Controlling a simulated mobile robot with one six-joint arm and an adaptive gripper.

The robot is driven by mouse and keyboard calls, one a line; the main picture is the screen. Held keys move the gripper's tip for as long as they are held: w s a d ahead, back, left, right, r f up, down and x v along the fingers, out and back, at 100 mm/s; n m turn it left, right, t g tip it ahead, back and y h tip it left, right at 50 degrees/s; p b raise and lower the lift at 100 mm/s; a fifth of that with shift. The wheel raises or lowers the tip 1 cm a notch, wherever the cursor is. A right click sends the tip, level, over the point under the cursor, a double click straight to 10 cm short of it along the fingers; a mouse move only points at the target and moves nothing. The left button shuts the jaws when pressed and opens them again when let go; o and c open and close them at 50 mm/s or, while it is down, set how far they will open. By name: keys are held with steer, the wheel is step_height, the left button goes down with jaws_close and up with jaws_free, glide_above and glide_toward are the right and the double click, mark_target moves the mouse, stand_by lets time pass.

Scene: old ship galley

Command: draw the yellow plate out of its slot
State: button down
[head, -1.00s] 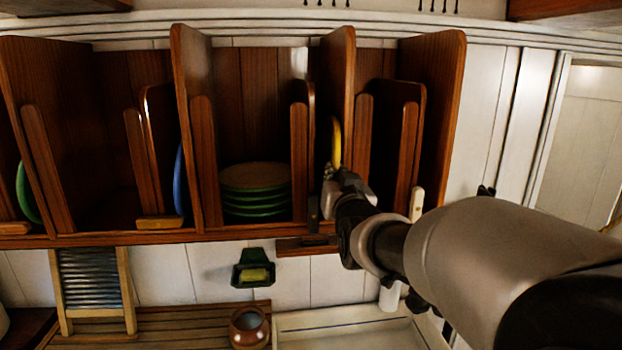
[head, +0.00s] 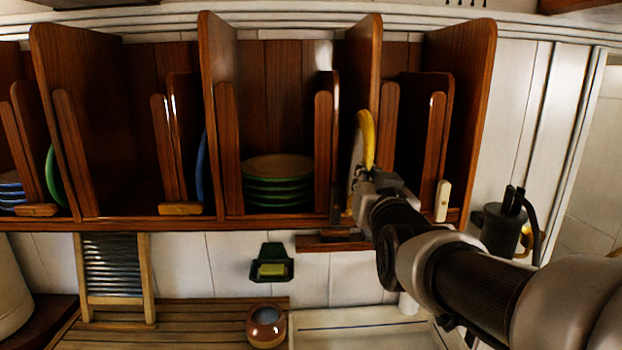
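The yellow plate (head: 367,140) stands on edge at the right-hand slot of the wooden rack, beside a tall divider. Its yellow rim and a narrow strip of its pale face show, and it reaches forward of the slot's low front post. My gripper (head: 362,178) is at the plate's near edge and appears shut on it. The fingertips are small and partly merged with the plate, and my wrist hides the plate's lower right part.
The wooden rack (head: 120,224) has tall dividers on both sides of the plate. Green plates (head: 278,190) lie stacked in the bay to the left. A blue plate (head: 201,170) stands farther left. A brown pot (head: 266,326) and a soap holder (head: 272,262) are below.

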steer(key=s+b, duration=0.2)
steer(key=s, duration=1.2)
steer(key=shift+s+r, duration=0.15)
steer(key=shift+s, duration=0.15)
stand_by(0.6)
